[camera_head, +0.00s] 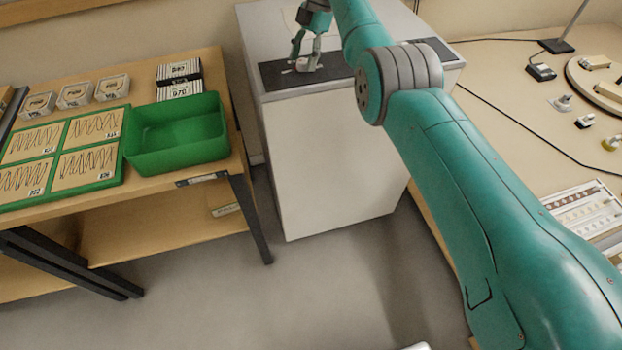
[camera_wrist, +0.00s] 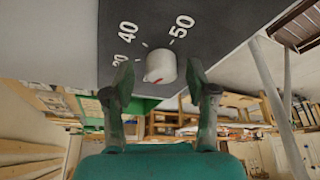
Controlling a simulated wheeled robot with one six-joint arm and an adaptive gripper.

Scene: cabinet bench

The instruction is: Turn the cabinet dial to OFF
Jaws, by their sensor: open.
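The white dial (camera_wrist: 160,66) sits on the dark panel (camera_wrist: 220,45) of the cabinet (camera_head: 335,160). In the wrist view a red mark shows on its lower-left edge, and the numbers 40 and 50 and a partly hidden third number are beside it. No OFF label can be read. My gripper (camera_wrist: 159,74) is open, with one finger on each side of the dial and gaps visible between. In the head view my gripper (camera_head: 308,45) reaches down over the dial (camera_head: 305,65); contact cannot be told.
A bench at left holds a green bin (camera_head: 178,135), green-framed boards (camera_head: 60,155) and small boxes (camera_head: 110,87). A table (camera_head: 500,70) at right carries a cable, small parts and a round wooden board (camera_head: 598,85). Floor is clear in front of the cabinet.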

